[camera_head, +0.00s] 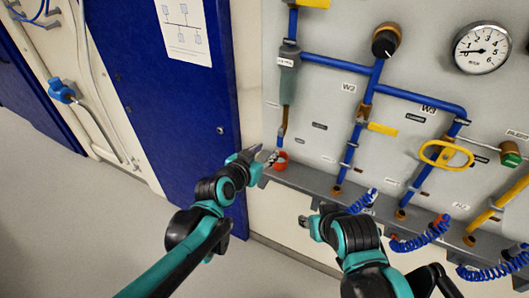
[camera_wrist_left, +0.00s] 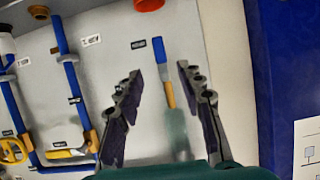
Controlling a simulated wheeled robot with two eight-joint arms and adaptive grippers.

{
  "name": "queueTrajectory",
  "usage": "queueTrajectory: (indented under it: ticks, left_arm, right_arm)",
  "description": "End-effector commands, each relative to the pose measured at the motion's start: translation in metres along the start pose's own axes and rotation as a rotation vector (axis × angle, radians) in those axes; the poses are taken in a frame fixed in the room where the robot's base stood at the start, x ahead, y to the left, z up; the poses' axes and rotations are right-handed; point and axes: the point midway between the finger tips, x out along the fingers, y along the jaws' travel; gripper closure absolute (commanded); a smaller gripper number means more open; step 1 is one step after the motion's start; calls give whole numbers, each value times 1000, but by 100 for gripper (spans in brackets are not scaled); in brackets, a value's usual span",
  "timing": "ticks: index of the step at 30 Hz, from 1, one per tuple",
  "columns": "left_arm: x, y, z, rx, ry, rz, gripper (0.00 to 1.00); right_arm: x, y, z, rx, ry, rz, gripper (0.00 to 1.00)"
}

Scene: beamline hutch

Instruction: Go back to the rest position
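My left gripper (camera_head: 265,155) reaches in from the left, in front of the lower left edge of the grey valve panel (camera_head: 330,90). In the left wrist view the left gripper (camera_wrist_left: 159,70) has its two dark fingers spread apart with nothing held between them. A pipe end with blue, orange and green parts (camera_wrist_left: 165,85) shows behind the gap between the fingers. My right gripper (camera_head: 305,221) is at the lower middle of the head view, below the panel's ledge. Its fingers are too hidden and small to show how they stand.
The panel carries blue pipes (camera_head: 375,80), a round gauge (camera_head: 482,48), a yellow handwheel (camera_head: 446,154) and a red-orange fitting (camera_head: 281,161). Blue coiled hoses (camera_head: 420,240) hang near my right arm. A blue door (camera_head: 170,90) stands left; the floor (camera_head: 60,200) there is clear.

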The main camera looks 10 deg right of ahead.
Motion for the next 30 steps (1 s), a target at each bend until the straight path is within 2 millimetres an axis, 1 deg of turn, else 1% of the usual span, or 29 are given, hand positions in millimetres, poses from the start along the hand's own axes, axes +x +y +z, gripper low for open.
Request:
queueTrajectory:
  ticks: [15,17,18,20,23,24,26,27,29,30]
  left_arm:
    - [-2,0,0,0,-1,-1,62]
    - [-5,-3,1,-4,-7,-5,62]
    - [-10,-6,3,-8,-18,-11,62]
    - [-23,-14,9,-23,-47,-27,62]
    - [-57,-34,28,-65,-127,-74,62]
    - [-75,-43,40,-89,-167,-101,62]
    - [-104,-56,59,-131,-233,-148,62]
    - [-122,-64,73,-161,-275,-182,62]
    - [-150,-75,94,-206,-337,-235,62]
    - [-168,-80,107,-235,-375,-271,62]
  right_arm:
    - [0,0,0,0,0,0,60]
    - [0,0,0,0,0,0,60]
    - [0,0,0,0,0,0,60]
    - [0,0,0,0,0,0,60]
    - [0,0,0,0,0,0,60]
    - [0,0,0,0,0,0,60]
    - [0,0,0,0,0,0,60]
    - [0,0,0,0,0,0,60]
    - [0,0,0,0,0,0,60]
    - [0,0,0,0,0,0,60]
